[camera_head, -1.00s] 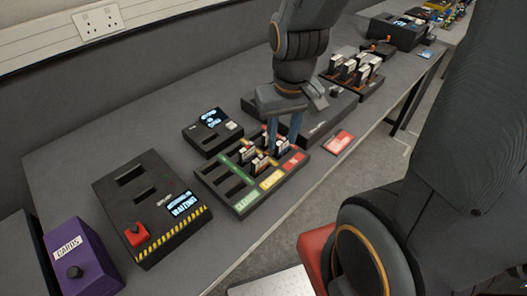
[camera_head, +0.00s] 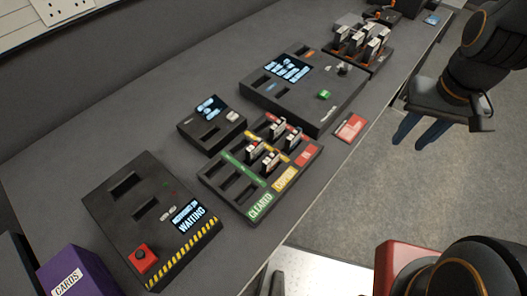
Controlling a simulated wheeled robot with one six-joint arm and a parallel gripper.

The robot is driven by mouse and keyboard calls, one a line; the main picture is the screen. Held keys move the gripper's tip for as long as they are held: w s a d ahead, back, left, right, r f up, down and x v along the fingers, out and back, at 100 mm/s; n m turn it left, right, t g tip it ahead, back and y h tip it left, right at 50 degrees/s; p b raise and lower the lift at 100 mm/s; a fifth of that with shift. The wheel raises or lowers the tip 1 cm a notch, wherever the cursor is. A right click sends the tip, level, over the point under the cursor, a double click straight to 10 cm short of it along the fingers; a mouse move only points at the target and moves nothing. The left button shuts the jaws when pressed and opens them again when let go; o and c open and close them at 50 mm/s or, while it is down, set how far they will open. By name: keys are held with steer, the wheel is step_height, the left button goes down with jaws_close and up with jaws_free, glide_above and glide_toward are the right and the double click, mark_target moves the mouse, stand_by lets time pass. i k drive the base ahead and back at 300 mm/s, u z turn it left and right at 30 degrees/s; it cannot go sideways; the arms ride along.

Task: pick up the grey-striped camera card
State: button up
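Several camera cards stand upright in the sorting tray (camera_head: 226,197), which has green, yellow and red label strips. One card (camera_head: 253,151) is in its middle part, and others are close beside it. More cards (camera_head: 358,43) stand in a rack at the back. The stripe colours are too small to read, so I cannot tell which card is grey-striped. My gripper (camera_head: 417,133) is at the right, beyond the table edge and over the floor. Its two blue fingers point down with a gap between them, and nothing shows between them.
A large black console (camera_head: 290,95) with a screen stands behind the tray, and a small black device (camera_head: 209,130) at its left. A box with a red button (camera_head: 143,257) stands front left, beside a purple CARDS box (camera_head: 82,275). A red flat item (camera_head: 350,127) lies near the table edge.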

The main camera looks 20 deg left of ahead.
mark_target(255, 153)
steer(key=k, duration=0.7)
steer(key=u, duration=1.05)
steer(key=i, duration=0.5)
steer(key=u, duration=0.05)
